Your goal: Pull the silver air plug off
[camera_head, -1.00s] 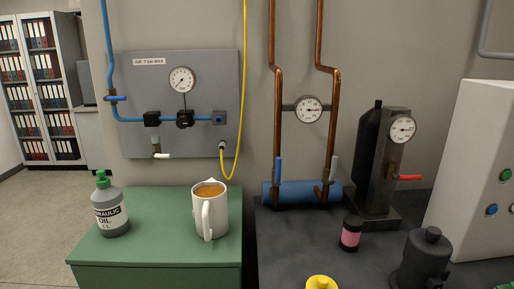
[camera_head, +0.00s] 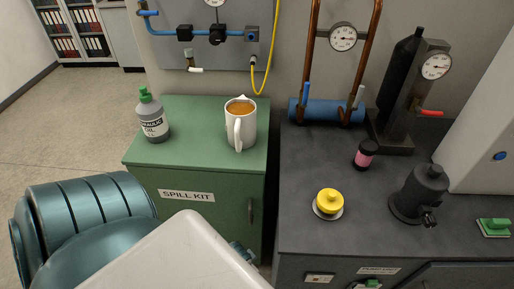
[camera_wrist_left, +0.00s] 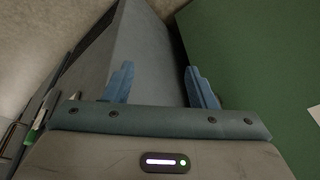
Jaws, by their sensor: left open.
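The silver air plug (camera_head: 253,61) sits at the lower right of the grey air panel (camera_head: 222,55) in the head view, at the end of the yellow hose (camera_head: 269,66). It looks attached to the panel. My left gripper (camera_wrist_left: 161,82) is open and empty in the left wrist view, its two blue fingers apart. In the head view it is mostly hidden behind my pale arm link, with a bit of blue showing low beside the green cabinet. It is well below the plug. My right gripper is not in view.
A mug of brown drink (camera_head: 240,128) and an oil bottle (camera_head: 152,118) stand on the green cabinet (camera_head: 190,150), below the panel. A dark bench (camera_head: 300,215) at right holds a yellow knob (camera_head: 329,202), a pink-labelled jar (camera_head: 365,154) and copper piping (camera_head: 309,60).

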